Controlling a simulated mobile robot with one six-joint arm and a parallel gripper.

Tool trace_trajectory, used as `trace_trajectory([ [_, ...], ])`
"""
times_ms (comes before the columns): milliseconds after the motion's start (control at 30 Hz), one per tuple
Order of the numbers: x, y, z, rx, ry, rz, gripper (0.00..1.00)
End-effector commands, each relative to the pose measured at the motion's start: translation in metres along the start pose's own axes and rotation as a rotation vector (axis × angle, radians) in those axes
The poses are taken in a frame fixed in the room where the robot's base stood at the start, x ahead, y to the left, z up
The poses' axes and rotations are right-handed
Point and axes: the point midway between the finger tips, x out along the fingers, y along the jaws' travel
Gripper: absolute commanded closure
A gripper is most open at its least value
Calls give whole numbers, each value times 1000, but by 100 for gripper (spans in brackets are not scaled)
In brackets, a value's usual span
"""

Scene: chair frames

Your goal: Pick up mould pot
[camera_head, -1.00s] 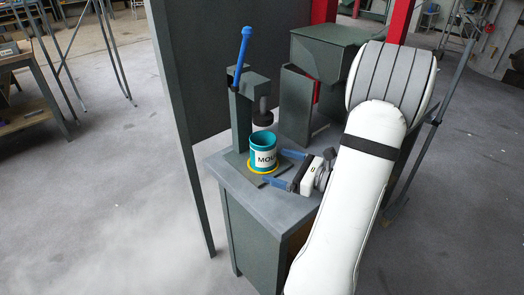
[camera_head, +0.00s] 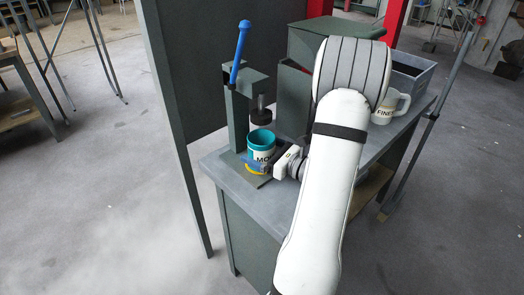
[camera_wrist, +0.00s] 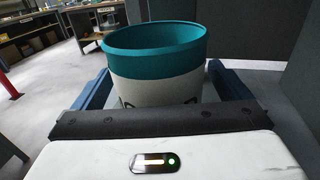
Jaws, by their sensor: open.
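The mould pot (camera_head: 262,147) is a teal cup with a white label reading "MO…", upright on the press base (camera_head: 250,178) at the bench's left end. My gripper (camera_head: 268,161) is level with the pot's lower half, reaching in from the right. In the wrist view the pot (camera_wrist: 155,65) fills the space between the two blue fingers (camera_wrist: 158,88), one on each side. The fingers are open around it, with a small gap at the right; contact on the left is unclear. The pot's lower part is hidden by my gripper's body.
The press with a blue lever (camera_head: 240,52) stands right behind the pot, its dark ram (camera_head: 260,112) just above the pot's rim. A green hopper box (camera_head: 293,95) stands to the right. A mug labelled "FINE" (camera_head: 384,112) and a grey bin (camera_head: 412,80) sit farther right.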

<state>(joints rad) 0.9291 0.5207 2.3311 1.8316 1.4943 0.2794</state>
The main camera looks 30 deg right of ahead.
Motion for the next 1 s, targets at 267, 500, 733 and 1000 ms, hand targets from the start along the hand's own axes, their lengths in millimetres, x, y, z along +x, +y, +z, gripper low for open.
trace_trajectory([
  [267,2,0,0,0,0,-2,5],
  [500,2,0,0,0,0,-2,25],
  [733,1,-1,0,0,0,-2,44],
  [1000,1,-1,0,0,0,-3,57],
])
